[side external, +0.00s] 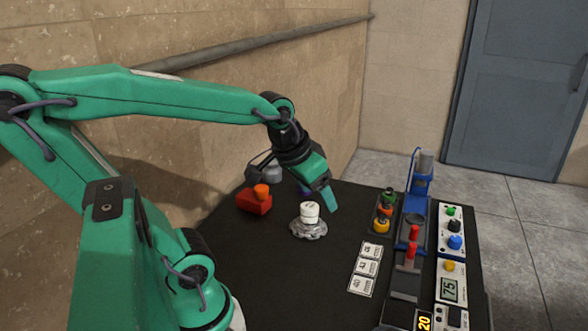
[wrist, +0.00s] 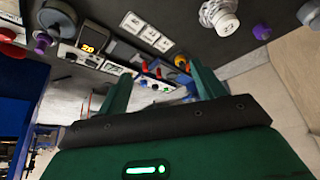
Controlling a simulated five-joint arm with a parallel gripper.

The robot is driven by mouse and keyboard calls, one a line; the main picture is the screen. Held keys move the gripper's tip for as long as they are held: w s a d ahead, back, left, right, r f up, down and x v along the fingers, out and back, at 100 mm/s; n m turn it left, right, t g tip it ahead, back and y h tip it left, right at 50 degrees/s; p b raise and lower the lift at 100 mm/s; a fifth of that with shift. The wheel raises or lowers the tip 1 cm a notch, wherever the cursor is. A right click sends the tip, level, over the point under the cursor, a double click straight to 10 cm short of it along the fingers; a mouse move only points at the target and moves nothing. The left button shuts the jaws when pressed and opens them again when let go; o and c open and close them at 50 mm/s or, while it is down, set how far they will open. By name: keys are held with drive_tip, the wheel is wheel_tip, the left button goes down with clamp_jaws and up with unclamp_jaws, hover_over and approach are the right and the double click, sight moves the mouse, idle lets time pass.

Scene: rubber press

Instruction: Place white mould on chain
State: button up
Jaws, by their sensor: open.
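The white mould (side external: 309,211), a short white cylinder, appears to rest upright on top of the chain (side external: 308,230), a silver-grey heap on the black table. In the wrist view the white mould (wrist: 226,26) shows a number on its face, with part of the chain (wrist: 208,11) beside it at the top edge. My gripper (side external: 326,190) is above and just behind the mould, apart from it. In the wrist view my gripper (wrist: 162,85) has its two green fingers spread, with nothing held between them.
A red block with an orange knob (side external: 255,202) stands left of the chain. Number cards (side external: 366,268) lie to the right. Beyond them are stacked coloured pieces (side external: 384,212), a blue press (side external: 421,182) and button panels with displays (side external: 452,289). The table's left front is clear.

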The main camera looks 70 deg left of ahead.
drive_tip(key=s+d+r+m+h, duration=0.1)
drive_tip(key=s+d+m, duration=0.1)
drive_tip(key=s+d, duration=0.2)
drive_tip(key=shift+d, duration=0.35)
drive_tip(key=shift+s, duration=0.1)
